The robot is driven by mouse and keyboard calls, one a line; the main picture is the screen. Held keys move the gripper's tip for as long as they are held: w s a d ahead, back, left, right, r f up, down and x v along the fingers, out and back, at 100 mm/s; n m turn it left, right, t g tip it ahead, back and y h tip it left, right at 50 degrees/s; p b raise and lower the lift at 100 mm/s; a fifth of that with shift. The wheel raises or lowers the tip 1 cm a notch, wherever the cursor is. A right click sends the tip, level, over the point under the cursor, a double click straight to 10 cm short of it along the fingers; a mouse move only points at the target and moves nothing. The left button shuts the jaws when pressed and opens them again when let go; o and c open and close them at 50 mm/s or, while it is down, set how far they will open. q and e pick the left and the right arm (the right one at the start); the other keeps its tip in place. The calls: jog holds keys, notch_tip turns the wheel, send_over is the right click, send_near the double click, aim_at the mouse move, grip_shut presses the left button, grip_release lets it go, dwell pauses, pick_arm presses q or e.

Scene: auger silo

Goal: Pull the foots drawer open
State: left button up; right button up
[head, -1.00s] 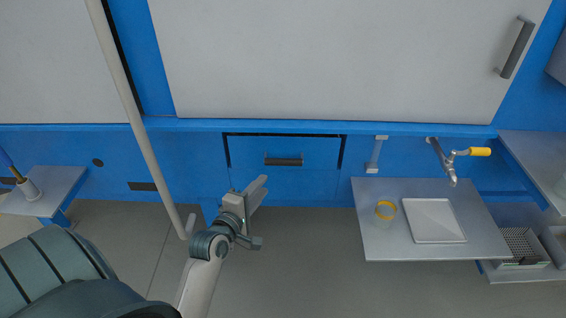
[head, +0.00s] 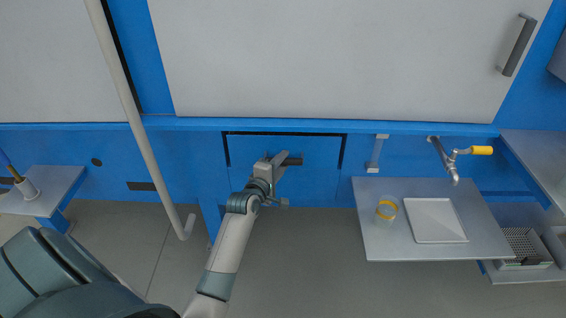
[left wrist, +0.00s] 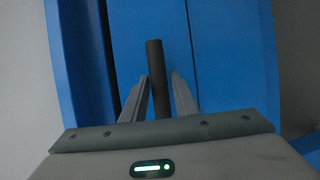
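The foots drawer (head: 315,178) is a blue front panel low in the blue wall, with a dark gap along its top and sides; it looks shut. Its dark bar handle (head: 294,161) is partly hidden by my left gripper (head: 277,160). In the left wrist view the handle (left wrist: 155,75) stands as an upright dark bar between the two fingers of my left gripper (left wrist: 160,78). The fingers are apart, one on each side of the bar, with a small gap visible on the right. My right gripper is not in view.
A grey shelf (head: 375,245) to the right holds a white tray (head: 434,220) and a yellow-banded cup (head: 386,209). A tap with a yellow handle (head: 481,150) is above it. A pale pole (head: 130,100) hangs left of my arm. The floor before the drawer is clear.

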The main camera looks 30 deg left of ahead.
pick_arm(q)
jog(key=shift+w, duration=0.3)
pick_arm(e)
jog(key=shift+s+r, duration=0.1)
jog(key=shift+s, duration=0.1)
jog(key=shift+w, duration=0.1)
pick_arm(q)
grip_shut()
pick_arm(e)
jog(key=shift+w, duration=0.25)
